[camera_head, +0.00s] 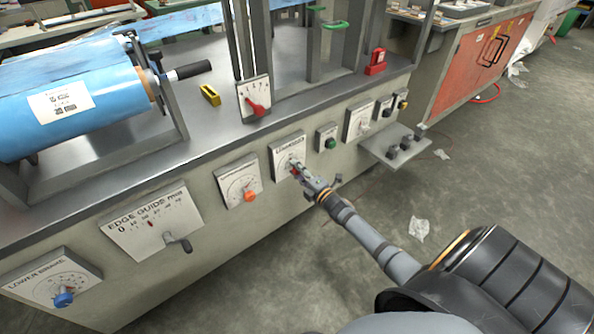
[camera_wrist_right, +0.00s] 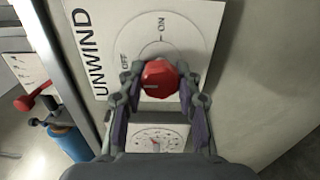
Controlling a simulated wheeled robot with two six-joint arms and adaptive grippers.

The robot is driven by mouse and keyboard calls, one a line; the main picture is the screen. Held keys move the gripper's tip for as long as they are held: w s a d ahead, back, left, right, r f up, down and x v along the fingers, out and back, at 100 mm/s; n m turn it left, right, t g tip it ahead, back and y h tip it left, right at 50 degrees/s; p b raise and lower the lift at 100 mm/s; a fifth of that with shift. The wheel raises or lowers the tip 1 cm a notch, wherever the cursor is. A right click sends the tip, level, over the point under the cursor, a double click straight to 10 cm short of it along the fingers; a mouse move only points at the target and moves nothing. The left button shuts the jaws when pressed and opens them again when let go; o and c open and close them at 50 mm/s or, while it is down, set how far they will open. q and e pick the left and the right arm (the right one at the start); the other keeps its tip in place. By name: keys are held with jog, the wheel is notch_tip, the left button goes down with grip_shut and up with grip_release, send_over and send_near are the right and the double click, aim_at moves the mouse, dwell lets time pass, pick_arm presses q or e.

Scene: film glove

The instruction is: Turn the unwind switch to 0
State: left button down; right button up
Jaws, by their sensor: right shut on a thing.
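The unwind switch is a white plate (camera_head: 285,147) on the machine's front panel, and it also shows in the right wrist view (camera_wrist_right: 190,38) with the words UNWIND, OFF and ON. Its red knob (camera_wrist_right: 158,79) has a short white mark on the side toward the left of that view. My right gripper (camera_head: 298,174) is at the plate, and in the wrist view its fingers (camera_wrist_right: 158,84) are closed around the knob from both sides. The fingers cover part of the plate. My left gripper is not in view.
An orange knob (camera_head: 250,196) on a dial sits left of the switch, and a green button (camera_head: 331,143) right of it. A red lever (camera_head: 257,109) on a scale stands above. A small shelf (camera_head: 397,149) juts out at right. The floor in front is mostly clear.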

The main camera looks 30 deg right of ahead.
jog(key=shift+f, duration=0.1)
jog(key=o, duration=1.2)
jog(key=s, duration=0.8)
jog(key=s+d, duration=0.1)
jog(key=s, duration=0.3)
